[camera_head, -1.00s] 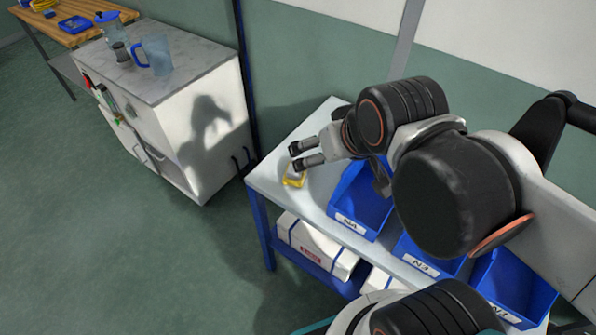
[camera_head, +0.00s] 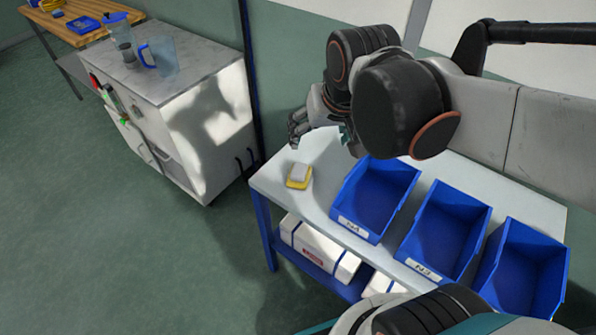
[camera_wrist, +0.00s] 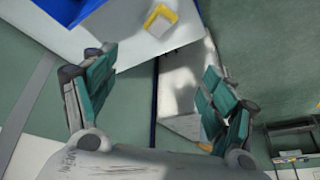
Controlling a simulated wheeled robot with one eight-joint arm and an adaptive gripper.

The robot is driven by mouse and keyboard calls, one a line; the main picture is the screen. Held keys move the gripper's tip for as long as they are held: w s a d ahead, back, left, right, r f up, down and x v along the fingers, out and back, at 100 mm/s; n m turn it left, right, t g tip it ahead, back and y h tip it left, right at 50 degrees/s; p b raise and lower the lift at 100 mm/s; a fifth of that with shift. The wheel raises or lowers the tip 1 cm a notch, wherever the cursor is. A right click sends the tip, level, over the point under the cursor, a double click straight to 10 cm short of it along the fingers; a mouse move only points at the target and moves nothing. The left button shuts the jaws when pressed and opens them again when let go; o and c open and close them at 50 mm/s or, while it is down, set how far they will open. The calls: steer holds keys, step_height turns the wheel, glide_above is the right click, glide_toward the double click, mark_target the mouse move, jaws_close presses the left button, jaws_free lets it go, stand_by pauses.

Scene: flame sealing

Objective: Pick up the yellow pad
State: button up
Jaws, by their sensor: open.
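The yellow pad (camera_head: 298,182) lies flat near the left end of the white table top (camera_head: 272,180). A small pale grey block (camera_head: 299,170) is on top of it. The pad also shows in the wrist view (camera_wrist: 168,13), at the top middle, with the pale block over part of it. My gripper (camera_head: 297,130) is above the back of the table, behind the pad and apart from it. In the wrist view its teal-padded fingers (camera_wrist: 160,90) are spread wide with nothing between them.
Blue bins (camera_head: 373,195), (camera_head: 445,228), (camera_head: 523,265) stand in a row right of the pad. White boxes (camera_head: 318,247) lie on the lower shelf. A cabinet (camera_head: 190,95) with a blue-handled jug (camera_head: 160,55) stands left. The table around the pad is clear.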

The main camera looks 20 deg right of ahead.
steer(key=w+f+m+g, duration=0.2)
steer(key=w+f, duration=0.3)
steer(key=w, duration=0.3)
steer(key=m+g, duration=0.3)
glide_above(299, 168)
step_height(299, 168, down, 10)
step_height(299, 168, down, 8)
steer(key=shift+w+a+r+b, duration=0.1)
steer(key=shift+w+r+b, duration=0.05)
steer(key=shift+b, duration=0.75)
steer(key=shift+f+b, duration=1.3)
steer(key=shift+f, duration=1.35)
steer(key=shift+s, duration=0.2)
steer(key=shift+c, duration=0.6)
steer(key=c, duration=1.1)
steer(key=shift+c, duration=0.2)
steer(key=shift+r, duration=0.15)
